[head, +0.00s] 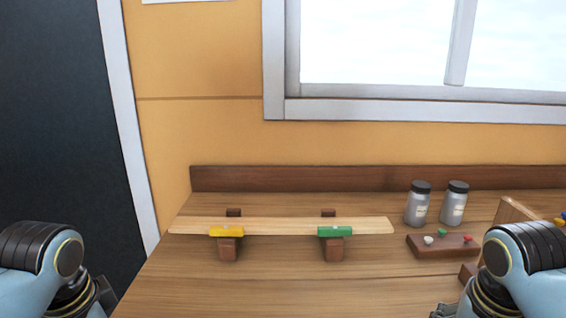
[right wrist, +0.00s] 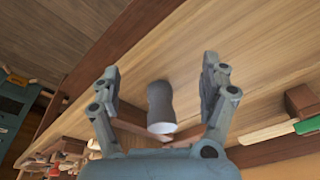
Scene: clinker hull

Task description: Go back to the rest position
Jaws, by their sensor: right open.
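My right gripper (right wrist: 160,70) is open and empty in the right wrist view, with its two fingers spread well apart. A grey cylinder (right wrist: 160,102) with a pale end shows beyond and between the fingers; I cannot tell its distance. In the head view my right arm (head: 525,250) is at the lower right corner and my left arm (head: 45,265) at the lower left. Only a dark edge of my left gripper (head: 104,296) shows there; its fingers are hidden or cut off.
A pale plank (head: 280,225) lies across two brown supports on the wooden bench (head: 185,285), with a yellow clamp (head: 226,232) and a green clamp (head: 335,232). Two grey jars (head: 418,205) (head: 454,204) stand behind a peg block (head: 443,246). The bench front is clear.

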